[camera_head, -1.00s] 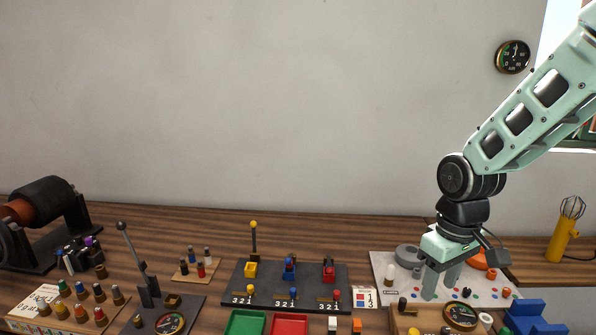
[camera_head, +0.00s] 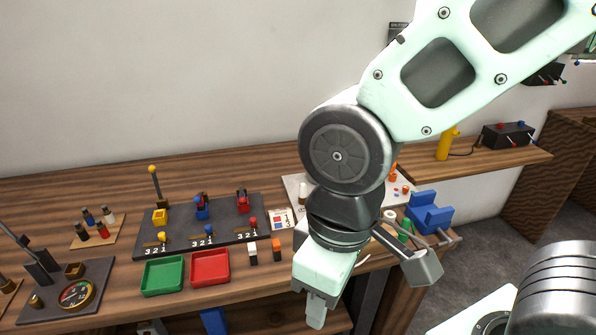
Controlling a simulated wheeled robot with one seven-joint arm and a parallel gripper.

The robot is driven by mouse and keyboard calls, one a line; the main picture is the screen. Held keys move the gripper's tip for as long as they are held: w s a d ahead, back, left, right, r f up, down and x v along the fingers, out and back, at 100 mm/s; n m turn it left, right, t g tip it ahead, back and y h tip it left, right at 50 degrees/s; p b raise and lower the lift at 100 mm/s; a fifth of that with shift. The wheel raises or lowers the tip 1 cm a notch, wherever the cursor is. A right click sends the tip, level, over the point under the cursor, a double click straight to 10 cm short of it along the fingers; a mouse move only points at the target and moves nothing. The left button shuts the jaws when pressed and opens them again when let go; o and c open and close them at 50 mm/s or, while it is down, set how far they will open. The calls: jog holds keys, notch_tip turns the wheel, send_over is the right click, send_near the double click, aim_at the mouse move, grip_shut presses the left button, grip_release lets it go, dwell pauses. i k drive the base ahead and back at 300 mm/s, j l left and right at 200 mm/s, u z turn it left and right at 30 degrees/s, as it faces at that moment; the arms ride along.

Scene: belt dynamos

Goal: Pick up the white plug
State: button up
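A small wooden board (camera_head: 93,232) at the left of the table holds several short plugs. A white-topped plug (camera_head: 108,214) stands at its back right, beside blue, black and red ones. Another small upright piece, white on top and dark below (camera_head: 252,252), stands near the table's front edge, left of an orange one. I cannot tell for sure which of these is the white plug. My gripper (camera_head: 316,312) points down in front of the table's edge, right of the orange piece and apart from both. I see no object in it; its fingers overlap from this side.
A green tray (camera_head: 163,277) and a red tray (camera_head: 210,268) lie along the front edge. Behind them is a dark board with levers (camera_head: 230,222). A gauge on a dark plate (camera_head: 76,293) is at front left. A blue block (camera_head: 428,212) stands at the right.

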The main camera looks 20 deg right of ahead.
aim_at(303, 194)
jog(key=z, duration=0.2)
jog(key=i+j+z, duration=0.1)
jog(key=i+j, duration=0.15)
jog(key=i+j+z, duration=0.1)
jog(key=j, duration=0.3)
jog(key=i+j+z, duration=0.15)
jog(key=i+j, duration=0.15)
jog(key=i+j+z, duration=0.1)
jog(key=j, duration=0.35)
jog(key=i, duration=0.1)
